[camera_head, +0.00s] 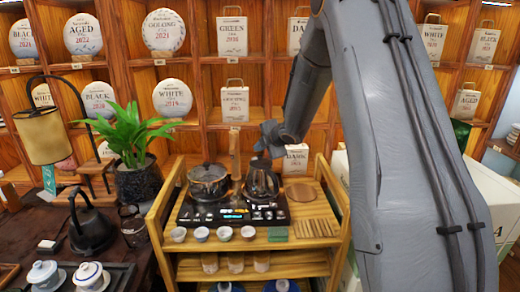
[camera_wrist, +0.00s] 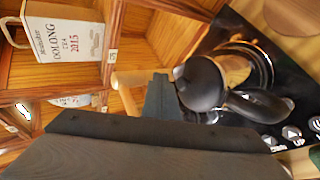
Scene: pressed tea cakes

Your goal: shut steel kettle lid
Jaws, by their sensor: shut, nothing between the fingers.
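The steel kettle (camera_head: 262,182) stands on the right side of a black hob on a wooden cart, under my gripper (camera_head: 268,140). In the wrist view the kettle (camera_wrist: 234,68) is at the upper right, with a shiny round metal part, a dark rounded piece (camera_wrist: 200,84) beside it and a black handle (camera_wrist: 260,106). The dark piece may be the lid; I cannot tell how far it stands open. My gripper (camera_wrist: 160,90) is shut and empty, close to the dark piece; I cannot tell if they touch.
A lidded pot (camera_head: 208,183) stands left of the kettle on the black hob (camera_head: 190,213). Several small cups (camera_head: 224,234) line the cart's front. A wooden slatted mat (camera_head: 314,228) lies at the right. Shelves (camera_head: 205,105) with tea cakes and boxes stand behind.

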